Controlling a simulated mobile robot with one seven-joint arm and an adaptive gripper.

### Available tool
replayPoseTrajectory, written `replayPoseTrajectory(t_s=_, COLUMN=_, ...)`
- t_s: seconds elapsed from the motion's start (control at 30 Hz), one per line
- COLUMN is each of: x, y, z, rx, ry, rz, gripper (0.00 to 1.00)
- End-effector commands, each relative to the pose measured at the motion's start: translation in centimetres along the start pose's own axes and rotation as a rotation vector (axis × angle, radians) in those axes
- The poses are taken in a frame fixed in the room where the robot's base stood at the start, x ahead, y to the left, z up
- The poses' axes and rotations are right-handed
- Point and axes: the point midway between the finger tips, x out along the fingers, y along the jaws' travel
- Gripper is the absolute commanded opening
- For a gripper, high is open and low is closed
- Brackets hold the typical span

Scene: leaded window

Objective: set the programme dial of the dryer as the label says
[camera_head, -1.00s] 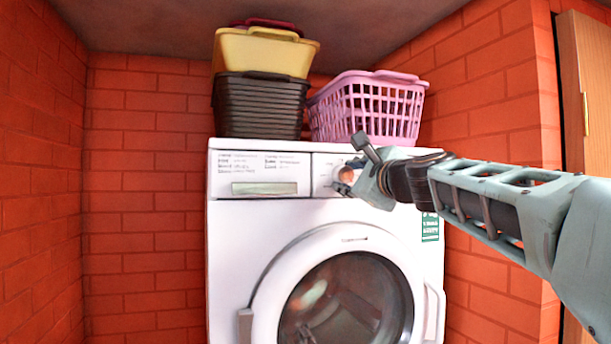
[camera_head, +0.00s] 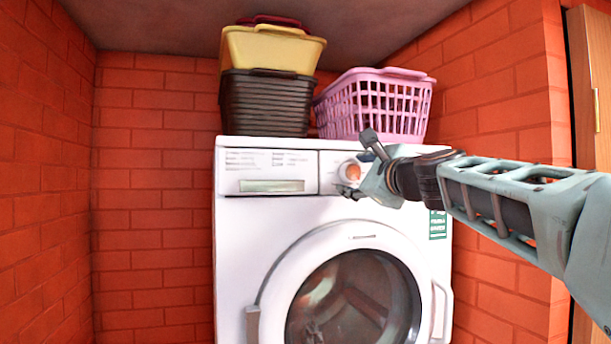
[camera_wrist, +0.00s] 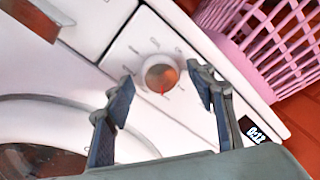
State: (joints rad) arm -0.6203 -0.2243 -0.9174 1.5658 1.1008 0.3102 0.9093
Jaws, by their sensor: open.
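The white dryer (camera_head: 240,230) stands against the brick wall, its round door below the control panel. The programme dial (camera_wrist: 161,75) is a round orange-brown knob in a pale ring, with a red pointer mark toward its lower edge; it also shows in the head view (camera_head: 352,172). Faint marks surround it, too small to read. My gripper (camera_wrist: 160,98) is open, its two dark fingers on either side of and just below the dial in the wrist view, apart from it. A green label (camera_head: 438,224) is on the dryer's front at the right, partly behind my arm; its words are unreadable.
A pink basket (camera_head: 375,105) and a stack of dark and yellow bins (camera_head: 268,100) stand on the dryer top, behind the panel. A small display (camera_wrist: 256,134) lies right of the dial. A drawer front (camera_head: 268,172) is on the left. A wooden door (camera_head: 590,90) is at far right.

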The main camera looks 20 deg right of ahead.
Motion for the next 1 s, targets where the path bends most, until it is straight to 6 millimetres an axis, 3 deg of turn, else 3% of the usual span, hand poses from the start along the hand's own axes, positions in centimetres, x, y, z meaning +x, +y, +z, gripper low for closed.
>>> replayPoseTrajectory(t_s=0.17, x=-1.5, y=-0.1, z=-0.2, rx=0.004, ry=0.002, rz=-0.002, gripper=0.51)
replayPoseTrajectory(t_s=0.73, x=-10.1, y=-0.2, z=-0.1, rx=0.000, ry=0.002, rz=-0.003, gripper=0.51)
replayPoseTrajectory(t_s=1.0, x=-11.8, y=0.0, z=0.0, rx=0.000, ry=0.001, rz=0.000, gripper=0.51)
